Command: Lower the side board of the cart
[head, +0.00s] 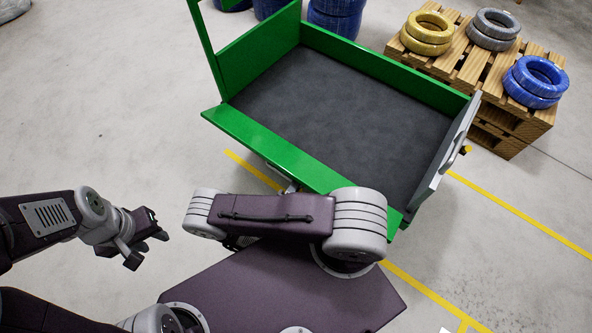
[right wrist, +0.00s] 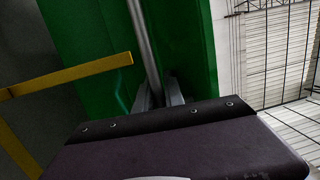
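The green cart (head: 343,54) has a dark grey bed (head: 340,100) and stands in front of me in the head view. Its near green side board (head: 262,140) leans outward, with its left end sticking out past the end board. My right arm covers part of this board's right half. In the right wrist view, a grey metal rod (right wrist: 145,45) runs down between the fingers of my right gripper (right wrist: 160,93), against a green panel (right wrist: 185,45). Whether the fingers press on the rod is unclear. My left gripper (head: 147,248) is open and empty, left of the cart.
A wooden pallet stack (head: 462,60) with yellow, grey and blue coils stands at the back right. Blue drums (head: 335,18) stand behind the cart. Yellow floor lines (head: 520,215) run beside and under the cart. The floor at left is clear.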

